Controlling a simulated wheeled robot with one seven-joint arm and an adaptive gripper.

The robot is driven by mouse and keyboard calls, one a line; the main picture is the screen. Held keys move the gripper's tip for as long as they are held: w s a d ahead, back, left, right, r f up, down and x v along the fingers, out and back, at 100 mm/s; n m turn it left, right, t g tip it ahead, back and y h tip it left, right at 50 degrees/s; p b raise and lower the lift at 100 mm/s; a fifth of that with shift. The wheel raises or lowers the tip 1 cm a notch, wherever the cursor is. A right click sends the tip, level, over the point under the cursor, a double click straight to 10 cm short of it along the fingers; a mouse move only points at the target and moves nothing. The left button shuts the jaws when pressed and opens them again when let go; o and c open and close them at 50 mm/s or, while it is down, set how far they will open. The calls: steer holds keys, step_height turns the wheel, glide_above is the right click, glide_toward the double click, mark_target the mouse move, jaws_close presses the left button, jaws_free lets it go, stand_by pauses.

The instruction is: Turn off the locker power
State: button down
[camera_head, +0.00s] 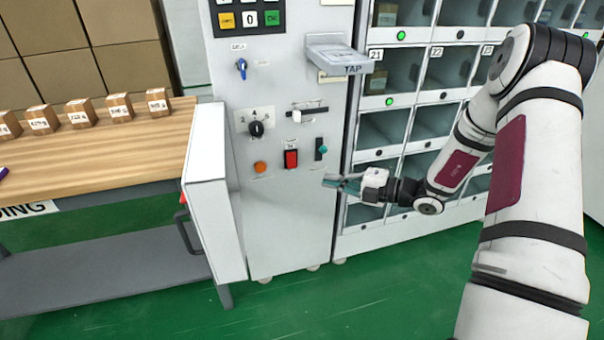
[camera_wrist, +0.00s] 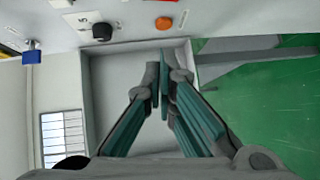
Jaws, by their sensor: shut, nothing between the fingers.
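The grey control panel (camera_head: 290,215) stands beside the lockers. It carries a red rocker switch (camera_head: 291,159), an orange round button (camera_head: 260,168), a black rotary knob (camera_head: 256,129), a blue key-like switch (camera_head: 241,67), a slider (camera_head: 297,116) and a teal lever (camera_head: 322,149). I cannot read which one is labelled as locker power. My gripper (camera_head: 330,182) is shut and empty, in front of the panel's lower right, below the teal lever. In the wrist view the shut fingertips (camera_wrist: 160,85) point toward the orange button (camera_wrist: 164,22) and black knob (camera_wrist: 102,31), apart from both.
A white door (camera_head: 213,190) sticks out at the panel's lower left. A wooden table (camera_head: 95,155) with small boxes (camera_head: 120,107) stands left. A TAP reader shelf (camera_head: 338,60) juts out above. Open lockers (camera_head: 385,130) are to the right. Green floor (camera_head: 330,310) is clear in front.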

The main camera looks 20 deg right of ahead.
mark_target(300, 168)
steer(key=shift+w+d+f+m+t, duration=0.25)
steer(key=shift+d+f+m+t, duration=0.15)
steer(key=shift+d+f+m, duration=0.25)
steer(key=shift+w+d+f+b+x, duration=0.15)
steer(key=shift+w+d+b+x, duration=0.4)
steer(key=shift+x, duration=1.6)
steer(key=shift+w+d+f+b+x, duration=0.15)
steer(key=shift+b+x, duration=0.65)
steer(key=shift+x, duration=1.35)
steer(key=shift+w+d+f+b+x, duration=0.1)
steer(key=shift+w+d+b+x, duration=0.4)
steer(key=shift+x, duration=1.65)
steer(key=shift+s+a, duration=0.2)
